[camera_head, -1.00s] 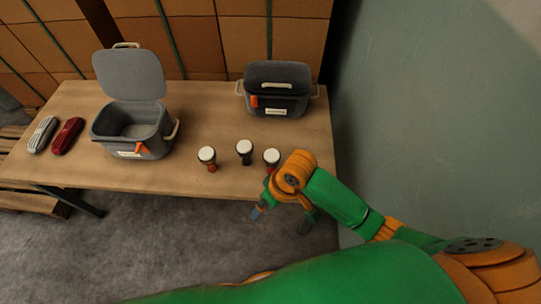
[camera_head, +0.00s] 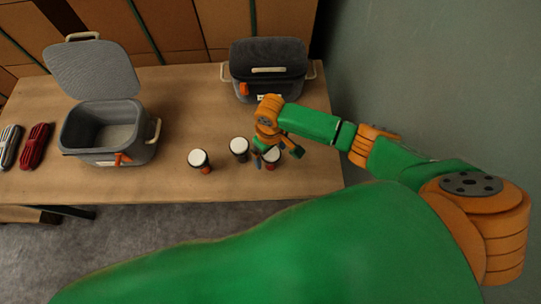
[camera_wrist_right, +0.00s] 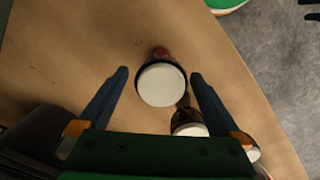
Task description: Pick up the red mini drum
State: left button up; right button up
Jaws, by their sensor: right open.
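The red mini drum (camera_head: 271,161) stands upright near the table's front edge, rightmost of three drums, its white head partly covered by my right gripper. My right gripper (camera_head: 277,151) is open above it. In the right wrist view the drum's white head (camera_wrist_right: 162,85) shows between the two spread fingers (camera_wrist_right: 158,84), with a strip of reddish body behind it; no finger visibly touches it. My left gripper is not in view.
A dark drum (camera_head: 239,149) stands close by on the left, with an orange-brown drum (camera_head: 198,160) further left. An open grey box (camera_head: 88,147) and a closed grey box (camera_head: 268,75) stand on the table (camera_head: 190,95). A wall (camera_head: 430,90) rises at right.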

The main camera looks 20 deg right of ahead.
jog(key=shift+s+r, duration=0.15)
jog(key=c, duration=1.4)
